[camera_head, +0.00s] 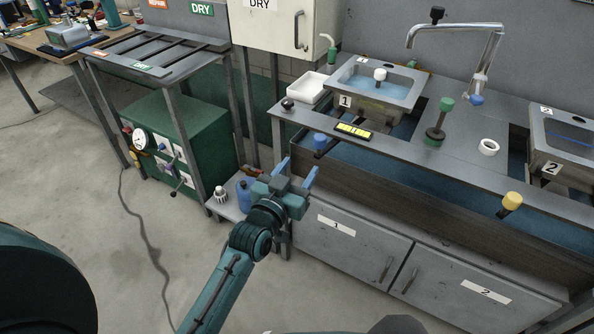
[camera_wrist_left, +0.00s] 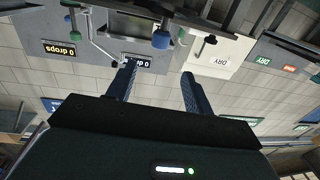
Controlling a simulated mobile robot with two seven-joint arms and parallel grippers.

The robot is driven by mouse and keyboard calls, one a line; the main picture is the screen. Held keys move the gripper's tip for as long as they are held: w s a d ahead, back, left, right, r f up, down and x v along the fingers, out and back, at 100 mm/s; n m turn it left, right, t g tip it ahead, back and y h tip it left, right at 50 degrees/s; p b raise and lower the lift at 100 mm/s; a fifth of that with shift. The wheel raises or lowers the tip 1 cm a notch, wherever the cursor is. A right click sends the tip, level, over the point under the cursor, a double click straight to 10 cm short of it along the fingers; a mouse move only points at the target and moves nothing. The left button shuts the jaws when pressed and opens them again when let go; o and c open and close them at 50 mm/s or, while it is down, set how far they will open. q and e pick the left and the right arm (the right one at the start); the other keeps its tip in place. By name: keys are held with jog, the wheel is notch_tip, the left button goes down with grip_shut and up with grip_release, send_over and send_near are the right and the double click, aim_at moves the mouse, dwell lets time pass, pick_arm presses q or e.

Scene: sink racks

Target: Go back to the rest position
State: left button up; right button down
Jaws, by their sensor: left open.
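My left gripper (camera_head: 296,175) is open and empty, with its two blue fingers apart, in front of the left end of the sink counter (camera_head: 292,117). It is near the blue knob (camera_head: 320,141) on the counter front, and no contact is clear. In the left wrist view both fingers of my left gripper (camera_wrist_left: 158,88) show spread with nothing between them. My right gripper is not in either view.
Sink 1 (camera_head: 411,92) and sink 2 (camera_head: 541,151) sit in the counter, with a tap (camera_head: 488,62) behind. A yellow knob (camera_head: 512,201) stands at the front. A green cabinet (camera_head: 190,140) is under the rack at left. The floor (camera_head: 90,215) at left is clear except for a cable.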

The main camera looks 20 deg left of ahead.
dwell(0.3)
pick_arm(q)
jog(key=s+d+f+g+p, duration=0.1)
jog(key=s+f+g, duration=0.1)
jog(key=s+f, duration=0.2)
jog(key=s+f+m+g+p, duration=0.1)
jog(key=s+f, duration=0.3)
jog(key=s, duration=0.7)
jog(key=s+d+f+g+h+p, duration=0.1)
jog(key=s+f+g, duration=0.3)
jog(key=s, duration=0.4)
jog(key=shift+d+m, duration=0.3)
dwell(0.7)
